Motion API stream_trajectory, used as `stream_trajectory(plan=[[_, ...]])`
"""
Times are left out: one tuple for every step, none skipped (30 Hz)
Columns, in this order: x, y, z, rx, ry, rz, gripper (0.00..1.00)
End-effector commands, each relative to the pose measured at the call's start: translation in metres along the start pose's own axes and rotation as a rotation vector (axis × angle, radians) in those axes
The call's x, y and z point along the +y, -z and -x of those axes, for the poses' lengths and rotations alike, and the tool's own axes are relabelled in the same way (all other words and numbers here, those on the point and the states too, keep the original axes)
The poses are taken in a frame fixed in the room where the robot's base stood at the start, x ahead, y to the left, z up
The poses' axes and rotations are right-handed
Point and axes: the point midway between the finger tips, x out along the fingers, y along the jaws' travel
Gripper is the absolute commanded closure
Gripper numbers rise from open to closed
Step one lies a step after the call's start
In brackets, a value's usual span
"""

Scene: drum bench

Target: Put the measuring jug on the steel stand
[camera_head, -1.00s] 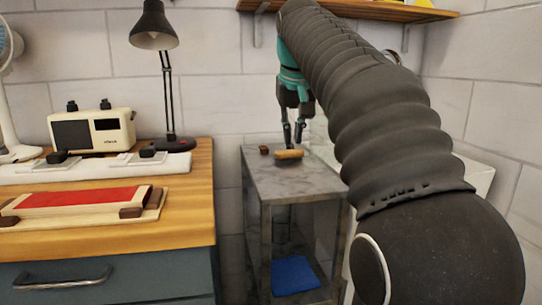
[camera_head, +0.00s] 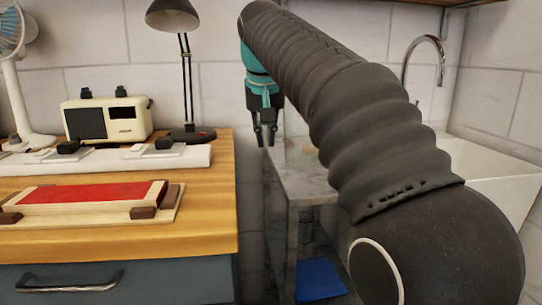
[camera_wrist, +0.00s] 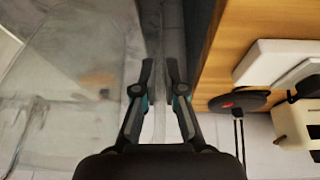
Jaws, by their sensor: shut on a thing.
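My gripper (camera_head: 265,138) hangs fingers down by the left edge of the steel stand (camera_head: 308,185), near the wooden bench. In the wrist view my gripper (camera_wrist: 159,72) has a narrow gap between its fingertips, shut on what seems to be the clear measuring jug. A large see-through, faintly outlined shape left of the fingers, likely the jug (camera_wrist: 45,95), lies over the view of the stand. Its edges are hard to make out, and I cannot tell whether it touches the stand. In the head view my arm hides much of the stand top.
The wooden bench (camera_head: 215,190) stands left, holding a red-topped board (camera_head: 95,193), a cream radio (camera_head: 108,120), a black lamp (camera_head: 190,135) and a fan (camera_head: 12,60). A white sink (camera_head: 490,170) is at the right. A blue item (camera_head: 318,280) lies on the stand's lower shelf.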

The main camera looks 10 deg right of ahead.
Motion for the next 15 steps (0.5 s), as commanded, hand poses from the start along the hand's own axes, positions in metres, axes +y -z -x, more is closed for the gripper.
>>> stream_trajectory(plan=[[-0.003,0.000,-0.002,0.001,0.000,0.000,1.00],[-0.003,0.000,-0.002,0.001,-0.001,-0.001,1.00],[-0.004,0.000,-0.004,0.001,-0.001,-0.002,1.00],[-0.004,-0.001,-0.007,0.000,-0.002,-0.003,1.00],[-0.004,-0.003,-0.010,-0.001,-0.002,-0.003,1.00],[-0.005,-0.005,-0.016,-0.001,-0.002,-0.003,1.00],[-0.005,-0.007,-0.020,-0.001,-0.002,-0.003,1.00],[-0.005,-0.009,-0.024,-0.002,-0.002,-0.003,1.00],[-0.005,-0.011,-0.029,-0.001,-0.002,-0.003,1.00],[-0.005,-0.012,-0.032,0.000,-0.002,-0.003,1.00],[-0.005,-0.013,-0.035,0.000,-0.002,-0.003,1.00],[-0.005,-0.015,-0.038,0.000,-0.002,-0.003,1.00],[-0.005,-0.015,-0.039,0.000,-0.002,-0.003,1.00],[-0.005,-0.015,-0.040,0.001,-0.002,-0.003,1.00],[-0.005,-0.015,-0.040,0.001,-0.002,-0.004,1.00]])
